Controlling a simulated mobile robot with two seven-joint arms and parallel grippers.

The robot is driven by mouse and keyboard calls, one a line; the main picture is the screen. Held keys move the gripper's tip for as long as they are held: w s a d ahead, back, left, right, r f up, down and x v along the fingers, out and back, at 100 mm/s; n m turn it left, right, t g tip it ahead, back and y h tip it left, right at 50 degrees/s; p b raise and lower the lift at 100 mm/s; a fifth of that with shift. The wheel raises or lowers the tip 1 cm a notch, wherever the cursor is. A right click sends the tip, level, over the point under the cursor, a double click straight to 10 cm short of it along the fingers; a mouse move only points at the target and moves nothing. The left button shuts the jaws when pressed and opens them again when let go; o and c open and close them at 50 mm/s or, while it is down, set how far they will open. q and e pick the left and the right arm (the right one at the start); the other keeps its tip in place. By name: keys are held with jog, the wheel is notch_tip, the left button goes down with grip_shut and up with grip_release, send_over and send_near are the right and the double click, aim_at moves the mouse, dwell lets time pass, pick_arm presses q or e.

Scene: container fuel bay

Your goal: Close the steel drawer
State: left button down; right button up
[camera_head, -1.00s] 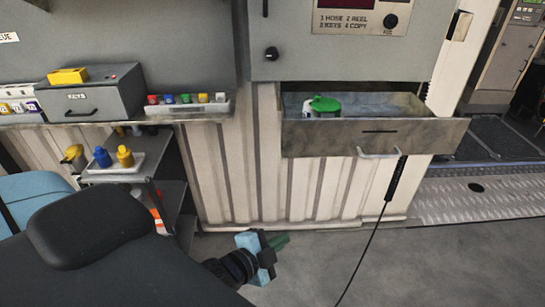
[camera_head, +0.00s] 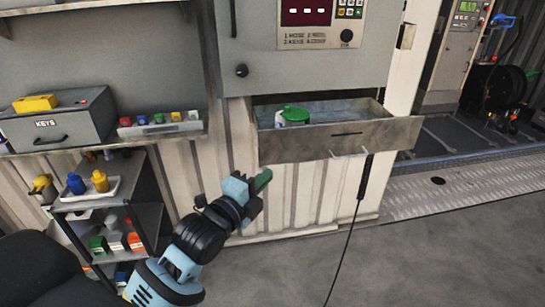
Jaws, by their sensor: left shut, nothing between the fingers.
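The steel drawer (camera_head: 300,147) is pulled out from under the grey cabinet (camera_head: 305,68). Inside the drawer lies a green-topped item (camera_head: 295,113) with a white part. My left gripper (camera_head: 262,181) is in front of the drawer, below its left front corner. It is shut and empty, and it appears apart from the drawer front. My right gripper is not in view.
A black hose (camera_head: 364,177) hangs in front of the wall below the drawer. A shelf rack (camera_head: 130,222) with bottles and boxes stands at the left. A KEYS box (camera_head: 60,125) sits on the upper shelf. The floor at the right front is clear.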

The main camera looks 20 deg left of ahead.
pick_arm(q)
send_near(283, 149)
jog(key=w+d, duration=0.3)
jog(key=shift+w+a+r+p, duration=0.1)
jog(key=shift+w+a+p, duration=0.2)
jog(key=shift+w+a, duration=0.65)
jog(key=shift+w, duration=0.4)
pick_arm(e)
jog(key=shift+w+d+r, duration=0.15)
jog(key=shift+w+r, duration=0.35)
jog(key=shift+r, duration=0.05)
